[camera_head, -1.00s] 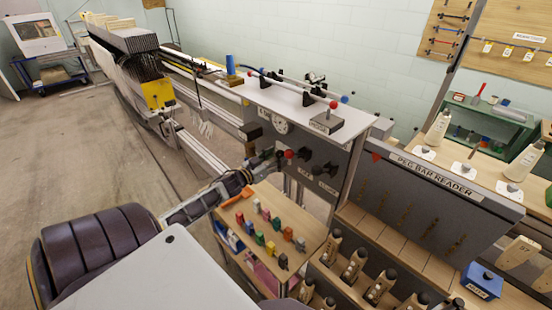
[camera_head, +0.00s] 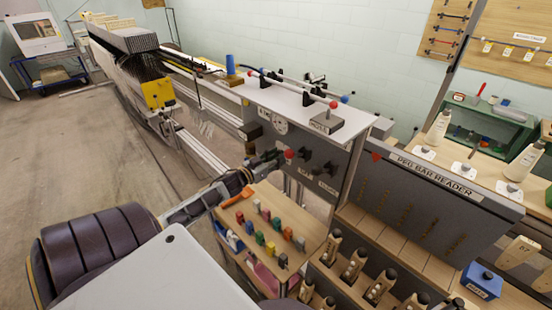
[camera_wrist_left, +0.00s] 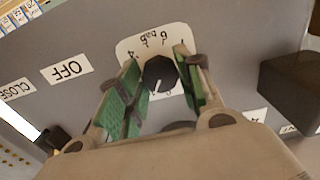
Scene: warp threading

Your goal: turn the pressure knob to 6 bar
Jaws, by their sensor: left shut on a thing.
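The pressure knob (camera_wrist_left: 160,73) is a round black knob with a white pointer line, on a white dial plate (camera_wrist_left: 181,34) marked with figures and "bar", upside down in the left wrist view. The 6 is at the plate's far edge. The pointer line runs toward the bottom of that view. My left gripper (camera_wrist_left: 160,80) has its green-padded fingers on both sides of the knob and is shut on it. In the head view my left gripper (camera_head: 268,159) is at the grey panel, hiding the knob. My right gripper is out of view.
A round gauge (camera_head: 280,126) is on the panel (camera_head: 346,157) above my left gripper. A red button (camera_head: 289,154) and black knobs sit to its right. A dark block (camera_wrist_left: 292,88) juts out at the right of the wrist view. A small table (camera_head: 249,211) with coloured pieces stands below.

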